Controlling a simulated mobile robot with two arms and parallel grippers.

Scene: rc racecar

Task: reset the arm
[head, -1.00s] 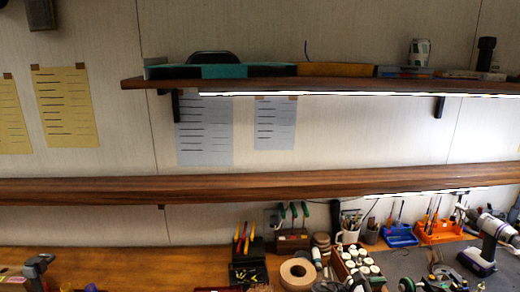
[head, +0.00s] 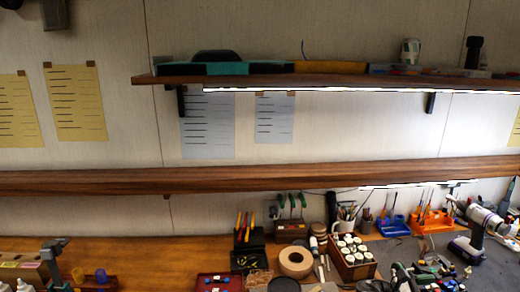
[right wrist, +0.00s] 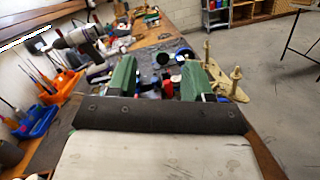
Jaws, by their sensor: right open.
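My right gripper (right wrist: 160,78) shows in the right wrist view, with two green fingers set apart and a gap between them. It points along the workbench (right wrist: 150,38), and I see no object held between the fingers. Small dark, red and blue items show beyond and between the fingertips, partly hidden. Neither of my arms shows in the head view, and my left gripper is out of sight.
The bench (head: 150,258) holds a tape roll (head: 296,261), a box of white-capped bottles (head: 351,257), an orange tool holder (head: 431,221) and a drill (head: 478,232). Two wooden shelves (head: 300,178) cross the wall above. In the right wrist view, open floor (right wrist: 270,95) lies right of the bench.

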